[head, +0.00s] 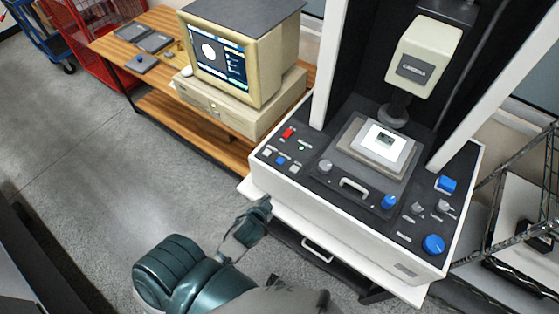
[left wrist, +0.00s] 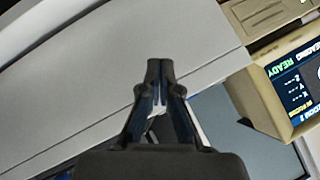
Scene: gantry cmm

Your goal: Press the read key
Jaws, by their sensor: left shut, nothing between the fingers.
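The machine's dark control panel (head: 317,176) has a small group of keys at its left end: a red key (head: 288,132), a blue key (head: 281,160) and pale keys (head: 295,169). Their labels are too small to read, so I cannot tell which is the read key. My left gripper (head: 265,204) is just in front of the machine's left front corner, below and apart from the keys. In the left wrist view its fingers (left wrist: 160,70) are shut and empty, with a pale surface behind them. My right gripper is not in view.
A beige computer monitor (head: 245,88) stands on a wooden bench at the left; its screen reads READY in the left wrist view (left wrist: 291,75). The panel also carries blue knobs (head: 433,244) and a handle (head: 354,188). A probe head (head: 427,50) hangs above the stage.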

